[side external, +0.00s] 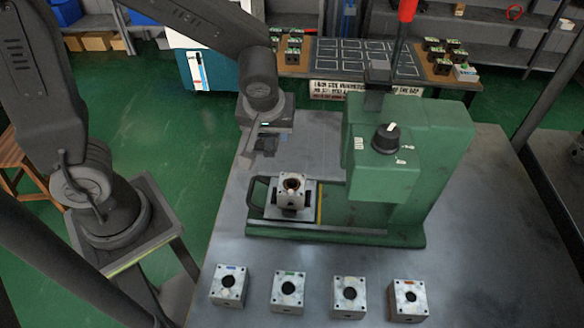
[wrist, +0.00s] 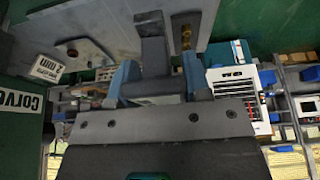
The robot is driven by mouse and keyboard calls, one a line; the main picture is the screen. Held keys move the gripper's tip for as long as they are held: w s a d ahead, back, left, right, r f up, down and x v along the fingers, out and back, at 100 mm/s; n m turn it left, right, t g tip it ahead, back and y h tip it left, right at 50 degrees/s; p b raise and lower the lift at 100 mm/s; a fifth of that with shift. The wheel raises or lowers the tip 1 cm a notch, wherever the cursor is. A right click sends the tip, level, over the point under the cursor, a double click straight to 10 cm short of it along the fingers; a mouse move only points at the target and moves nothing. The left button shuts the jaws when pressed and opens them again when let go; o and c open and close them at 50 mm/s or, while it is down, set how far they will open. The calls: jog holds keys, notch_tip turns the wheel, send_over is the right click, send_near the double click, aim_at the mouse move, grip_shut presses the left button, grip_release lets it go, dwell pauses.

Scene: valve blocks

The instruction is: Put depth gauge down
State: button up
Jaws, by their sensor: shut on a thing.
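My gripper (side external: 262,142) hangs at the left of the green press, above and a little left of the valve block in its fixture. In the wrist view its two blue fingers (wrist: 157,76) are shut on a dark grey upright piece (wrist: 152,52), which I take to be the depth gauge. The gauge's far end and outline are unclear. In the side view the gauge is too small and dark to tell apart from the fingers. The held piece appears raised above the grey table (side external: 330,255).
A valve block (side external: 290,190) sits in the fixture of the green press (side external: 425,140). Several valve blocks stand in a row along the front, such as the leftmost block (side external: 229,286). A marked tray (side external: 365,58) with dark blocks at both ends lies behind. Bare table lies left of the press.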

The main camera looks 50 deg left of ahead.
jog(key=d+f, duration=0.2)
jog(key=d, duration=0.1)
jog(key=w+d+f, duration=0.1)
jog(key=d, duration=0.1)
jog(key=shift+d, duration=0.1)
jog(key=shift+d+f, duration=0.1)
jog(key=shift+f, duration=2)
jog(key=shift+f, duration=0.15)
jog(key=o, duration=1)
